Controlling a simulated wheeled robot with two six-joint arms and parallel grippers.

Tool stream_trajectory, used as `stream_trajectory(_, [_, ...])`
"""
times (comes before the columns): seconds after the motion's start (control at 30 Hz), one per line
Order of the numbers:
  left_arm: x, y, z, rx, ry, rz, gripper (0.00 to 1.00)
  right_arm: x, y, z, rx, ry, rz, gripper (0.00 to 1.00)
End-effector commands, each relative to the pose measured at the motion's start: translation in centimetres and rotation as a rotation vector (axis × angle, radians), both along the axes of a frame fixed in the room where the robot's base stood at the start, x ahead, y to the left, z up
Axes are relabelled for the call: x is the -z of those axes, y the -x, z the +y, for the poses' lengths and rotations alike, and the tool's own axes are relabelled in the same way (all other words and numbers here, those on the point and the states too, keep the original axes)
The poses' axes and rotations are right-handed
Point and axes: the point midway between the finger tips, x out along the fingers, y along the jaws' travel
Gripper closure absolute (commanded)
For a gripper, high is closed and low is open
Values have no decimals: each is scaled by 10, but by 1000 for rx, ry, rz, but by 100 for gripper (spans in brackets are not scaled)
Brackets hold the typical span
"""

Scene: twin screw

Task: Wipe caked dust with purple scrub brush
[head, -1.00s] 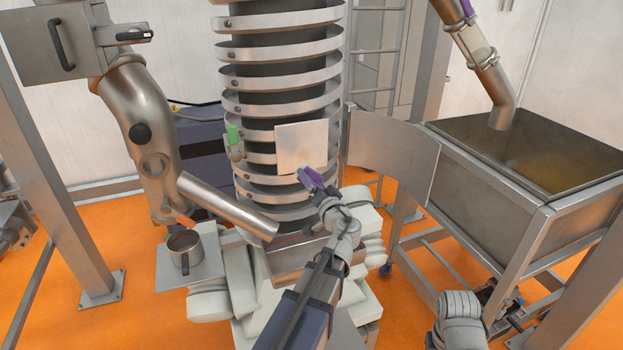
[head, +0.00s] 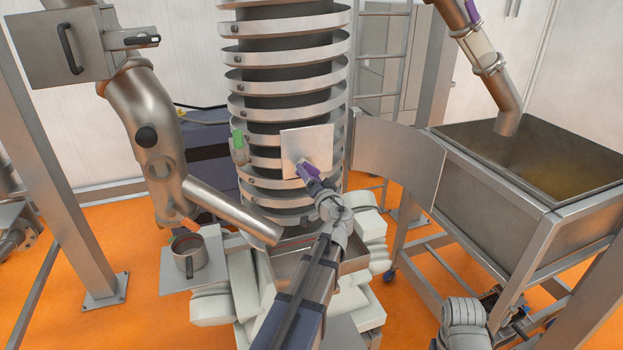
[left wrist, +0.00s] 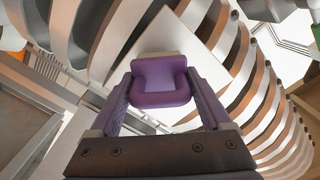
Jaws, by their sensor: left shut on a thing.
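My left gripper (head: 313,174) is shut on the purple scrub brush (left wrist: 160,85), which sits between its two fingers in the left wrist view. In the head view the brush end is in front of the lower part of a pale square plate (head: 300,143) on the spiral tower. The brush's face is hidden, and I cannot tell whether it touches the plate. Caked dust does not show clearly on the plate; the gripper and brush cover part of it. Only part of my right arm shows at the lower right, not its gripper.
The spiral tower (head: 288,75) of stacked metal bands stands in the centre. A curved metal panel (head: 399,160) and an open hopper (head: 490,205) with brownish contents stand to the right.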

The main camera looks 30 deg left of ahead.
Motion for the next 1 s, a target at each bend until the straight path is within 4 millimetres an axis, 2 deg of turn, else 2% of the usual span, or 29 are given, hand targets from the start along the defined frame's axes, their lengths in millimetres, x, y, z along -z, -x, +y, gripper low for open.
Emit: stream_trajectory(1.0, [0,-6,8,-1,0,0,63,0,0,0,0,0,0,50])
